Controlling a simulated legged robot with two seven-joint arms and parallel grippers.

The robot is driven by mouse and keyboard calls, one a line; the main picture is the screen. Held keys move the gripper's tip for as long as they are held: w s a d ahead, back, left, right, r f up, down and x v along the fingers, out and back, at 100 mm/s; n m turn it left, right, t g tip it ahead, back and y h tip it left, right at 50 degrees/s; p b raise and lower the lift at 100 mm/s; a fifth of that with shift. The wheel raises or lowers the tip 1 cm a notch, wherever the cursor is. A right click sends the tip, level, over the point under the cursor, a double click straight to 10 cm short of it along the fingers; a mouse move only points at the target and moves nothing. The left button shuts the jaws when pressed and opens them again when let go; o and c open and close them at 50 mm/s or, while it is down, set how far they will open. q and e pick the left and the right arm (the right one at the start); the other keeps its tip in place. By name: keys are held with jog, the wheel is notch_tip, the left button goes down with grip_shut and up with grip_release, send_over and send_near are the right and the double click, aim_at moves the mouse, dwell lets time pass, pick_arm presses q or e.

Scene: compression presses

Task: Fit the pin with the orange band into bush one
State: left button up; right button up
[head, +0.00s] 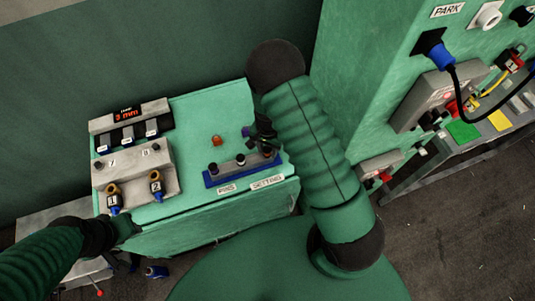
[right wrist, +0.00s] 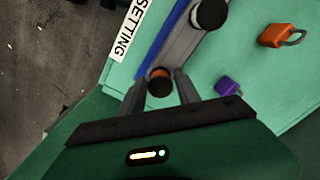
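The pin with the orange band (right wrist: 160,80) stands in the grey pin rack with the blue base (head: 221,179), at its right end; its black head and orange band show in the right wrist view. My right gripper (right wrist: 159,84) is open, one finger on each side of this pin; contact is not clear. In the head view the right gripper (head: 263,137) hides most of the pin. Bush one (head: 113,189) seems to be the brass ring above the blue tag marked 1, on the grey block at left. My left gripper (head: 121,227) is at the panel's lower left corner; its fingers are unclear.
A second brass bush (head: 155,177) is tagged 2. A display (head: 127,115) reads 3 mm. A tall green cabinet (head: 370,90) stands right.

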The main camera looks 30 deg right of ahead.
aim_at(267, 148)
jog(key=shift+w+a, duration=0.1)
jog(key=c, duration=0.5)
grip_shut()
jog(key=shift+d+r, duration=0.1)
jog(key=shift+d, duration=0.1)
jog(key=shift+r+p, duration=0.3)
jog(key=shift+p, duration=0.1)
jog(key=shift+r+p, duration=1.15)
jog(key=shift+r, duration=0.25)
jog(key=shift+r+p, duration=0.45)
jog(key=shift+r, duration=0.05)
jog(key=shift+r+p, duration=1.65)
jog(key=shift+r, duration=0.3)
